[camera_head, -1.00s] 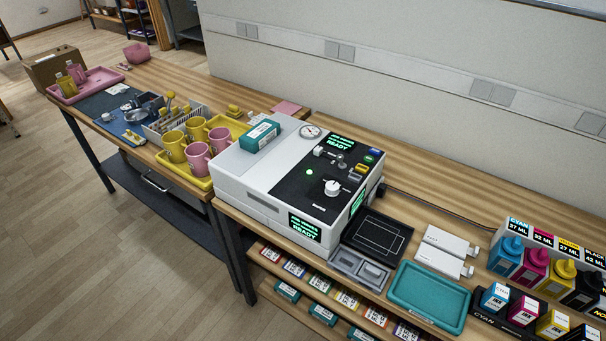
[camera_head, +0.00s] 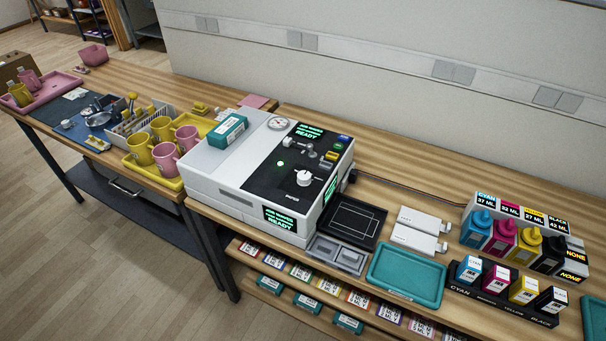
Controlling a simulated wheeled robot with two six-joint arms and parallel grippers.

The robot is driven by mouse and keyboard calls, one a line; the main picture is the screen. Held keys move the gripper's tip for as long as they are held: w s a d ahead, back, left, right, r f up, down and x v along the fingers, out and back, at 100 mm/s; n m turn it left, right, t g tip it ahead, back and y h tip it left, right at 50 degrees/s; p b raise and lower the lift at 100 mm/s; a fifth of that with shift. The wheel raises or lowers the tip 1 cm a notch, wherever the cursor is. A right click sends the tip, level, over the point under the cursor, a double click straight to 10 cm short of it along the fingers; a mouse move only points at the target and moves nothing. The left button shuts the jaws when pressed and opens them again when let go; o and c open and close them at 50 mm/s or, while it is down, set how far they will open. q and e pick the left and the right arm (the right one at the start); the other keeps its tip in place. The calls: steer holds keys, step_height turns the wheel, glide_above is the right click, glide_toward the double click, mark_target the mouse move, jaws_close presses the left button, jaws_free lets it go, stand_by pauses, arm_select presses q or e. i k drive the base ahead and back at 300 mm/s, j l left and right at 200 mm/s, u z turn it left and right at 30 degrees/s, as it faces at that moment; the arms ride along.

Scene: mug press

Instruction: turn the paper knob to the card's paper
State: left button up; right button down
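The press (camera_head: 215,178) is a white box with a black sloped control panel (camera_head: 262,180) on the wooden bench. A large white round knob (camera_head: 304,178) sits low on the panel. A smaller lever-like control (camera_head: 311,148) and a short white knob (camera_head: 291,141) are higher up. A teal-and-white box (camera_head: 227,132) lies on top of the press. I cannot make out a job card for certain. Neither of my grippers is in view.
Yellow and pink mugs (camera_head: 163,155) stand in a yellow tray left of the press. Right of it are a black framed tray (camera_head: 350,222), a teal tray (camera_head: 405,275), white cartridges (camera_head: 419,232) and ink bottles (camera_head: 501,238).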

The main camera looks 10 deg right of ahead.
mark_target(304, 177)
steer(key=z, duration=2.6)
steer(key=k+j+u, duration=0.1)
steer(key=u, duration=2.4)
steer(key=k+j, duration=0.1)
steer(key=j, duration=0.15)
steer(key=k+j+u, duration=0.1)
steer(key=k+j, duration=0.05)
steer(key=j, duration=0.05)
